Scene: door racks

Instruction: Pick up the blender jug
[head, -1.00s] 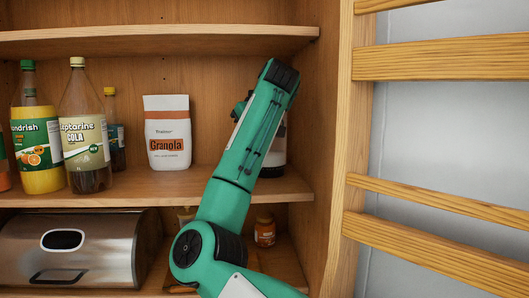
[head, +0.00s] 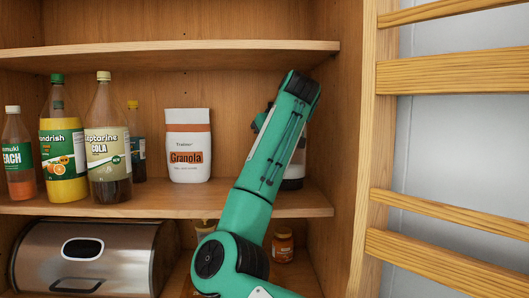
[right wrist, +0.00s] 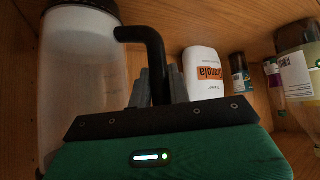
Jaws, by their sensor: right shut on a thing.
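The blender jug (head: 295,170) stands at the right end of the middle shelf in the head view, mostly hidden behind my right arm. Only parts of its pale body and dark base show there. Whether the base is touching the shelf is hard to tell. My left gripper is in neither view.
A granola bag (head: 189,145) stands left of the jug, with several bottles (head: 108,140) farther left. The upper shelf (head: 170,52) overhangs. The cabinet's right wall (head: 340,130) is close beside the jug. Below are a metal bread bin (head: 130,255) and a small jar (head: 283,245).

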